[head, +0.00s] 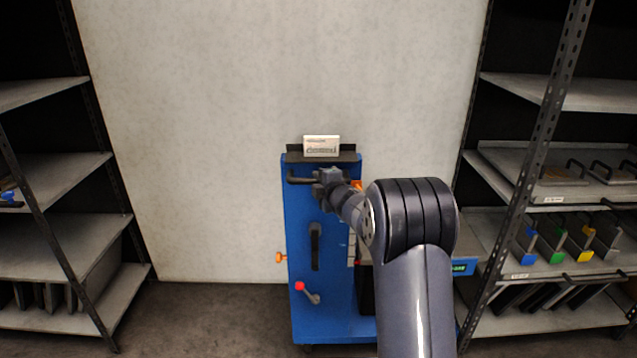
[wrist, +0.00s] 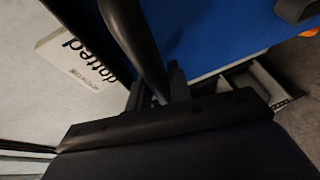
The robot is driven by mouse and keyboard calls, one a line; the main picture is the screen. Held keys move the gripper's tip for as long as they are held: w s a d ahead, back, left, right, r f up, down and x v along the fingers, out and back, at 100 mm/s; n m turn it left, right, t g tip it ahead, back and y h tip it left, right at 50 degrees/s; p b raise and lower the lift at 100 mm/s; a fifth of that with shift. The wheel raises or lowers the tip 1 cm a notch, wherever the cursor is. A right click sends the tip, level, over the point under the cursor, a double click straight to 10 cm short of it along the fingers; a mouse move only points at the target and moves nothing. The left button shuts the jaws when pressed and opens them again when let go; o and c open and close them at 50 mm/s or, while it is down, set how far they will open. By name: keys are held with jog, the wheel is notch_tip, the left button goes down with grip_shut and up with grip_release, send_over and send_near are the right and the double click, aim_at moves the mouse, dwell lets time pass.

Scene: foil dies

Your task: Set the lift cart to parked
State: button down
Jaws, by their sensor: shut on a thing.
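The lift cart (head: 300,220) is a blue upright body against the pale wall, in the middle of the head view. A dark horizontal handle bar (head: 299,181) runs across its top. My gripper (head: 322,184) is at this bar and shut on it; the wrist view shows the dark bar (wrist: 135,35) running between the fingers (wrist: 158,92). A lever with a red knob (head: 301,286) sits low on the cart's front, and a black vertical grip (head: 315,246) is above it. My arm hides the cart's right side.
A white card (head: 321,146) stands on the cart's top; the wrist view shows "dotted" on it. An orange knob (head: 281,258) sticks out at the cart's left. Shelving racks stand at left (head: 60,245) and right (head: 545,200). Floor left of the cart is clear.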

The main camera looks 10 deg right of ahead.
jog(key=shift+w+r, duration=0.15)
jog(key=shift+r, duration=0.05)
dwell(0.3)
jog(key=c, duration=1.3)
grip_release()
jog(key=shift+w+f, duration=0.2)
jog(key=b+v, duration=0.1)
jog(key=v, duration=1)
jog(key=shift+w, duration=0.25)
jog(key=p+x, duration=0.1)
jog(key=x, duration=0.9)
jog(key=shift+w+f, duration=0.15)
jog(key=shift+w, duration=0.1)
jog(key=shift+s+a, duration=0.1)
jog(key=shift+s, duration=0.1)
